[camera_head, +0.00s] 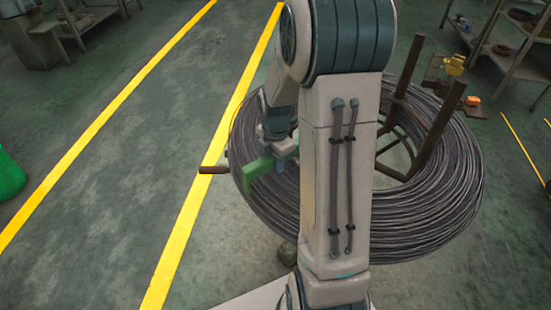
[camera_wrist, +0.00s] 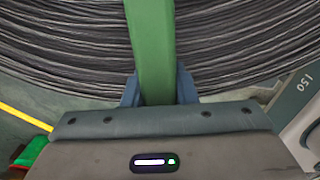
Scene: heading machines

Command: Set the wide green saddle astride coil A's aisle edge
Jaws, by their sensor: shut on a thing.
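The green saddle (camera_head: 258,170) is in my gripper (camera_head: 277,150), at the left side of the big coil of dark wire (camera_head: 430,215). In the wrist view the saddle (camera_wrist: 152,45) is a green bar running up from between the blue fingers (camera_wrist: 158,90), with the wire strands (camera_wrist: 240,50) behind it. My gripper is shut on it. In the head view the saddle overlaps the coil's left edge, next to the yellow line. I cannot tell whether it touches the wire or straddles the edge. My arm hides the middle of the coil.
A brown post frame (camera_head: 440,125) stands up through the coil, and a brown bar end (camera_head: 212,170) sticks out at its left. Yellow lines (camera_head: 185,225) mark a clear aisle on the left. Shelves (camera_head: 505,45) stand at the top right. A green object (camera_head: 10,175) stands far left.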

